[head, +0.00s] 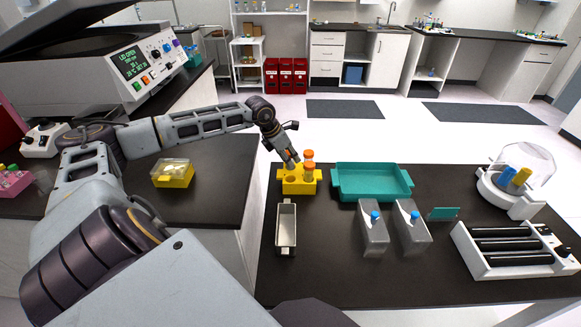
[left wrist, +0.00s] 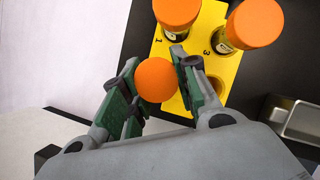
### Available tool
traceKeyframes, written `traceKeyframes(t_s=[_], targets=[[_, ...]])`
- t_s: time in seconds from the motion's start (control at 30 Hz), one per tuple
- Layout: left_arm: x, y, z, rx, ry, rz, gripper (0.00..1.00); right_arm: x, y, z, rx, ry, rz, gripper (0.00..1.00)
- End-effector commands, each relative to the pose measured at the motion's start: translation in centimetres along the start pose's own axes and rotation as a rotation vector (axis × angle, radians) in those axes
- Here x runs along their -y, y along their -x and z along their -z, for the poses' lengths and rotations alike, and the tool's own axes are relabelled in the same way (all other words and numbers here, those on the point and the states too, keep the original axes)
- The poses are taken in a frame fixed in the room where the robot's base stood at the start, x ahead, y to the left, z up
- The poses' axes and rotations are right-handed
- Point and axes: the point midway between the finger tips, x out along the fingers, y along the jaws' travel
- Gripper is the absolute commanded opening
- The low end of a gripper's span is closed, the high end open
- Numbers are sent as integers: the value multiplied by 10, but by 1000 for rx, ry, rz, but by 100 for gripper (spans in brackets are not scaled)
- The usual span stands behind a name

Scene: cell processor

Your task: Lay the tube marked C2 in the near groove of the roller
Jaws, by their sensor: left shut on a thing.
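My left gripper (head: 291,161) is over the left part of the yellow tube rack (head: 290,187). In the left wrist view its fingers (left wrist: 157,72) are shut around an orange-capped tube (left wrist: 155,80). The fingers hide most of that tube, and I cannot read a mark on it. Two other orange-capped tubes, one (left wrist: 177,12) by the number 1 and one (left wrist: 254,24) by the number 3, stand in the rack. The white roller (head: 478,262) with black bars and grooves stands at the table's right. My right gripper is not in view.
A teal tray (head: 372,198) sits right of the rack, a metal trough (head: 286,222) in front of it. A domed centrifuge (head: 508,190) is behind the roller.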

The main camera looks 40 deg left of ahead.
Motion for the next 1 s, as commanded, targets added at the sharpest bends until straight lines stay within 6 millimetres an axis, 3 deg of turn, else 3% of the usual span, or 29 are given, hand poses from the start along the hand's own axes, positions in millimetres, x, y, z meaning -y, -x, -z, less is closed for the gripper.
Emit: traceKeyframes(t_s=[1.0], targets=[[0,11,-5,1,0,0,0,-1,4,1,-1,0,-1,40]])
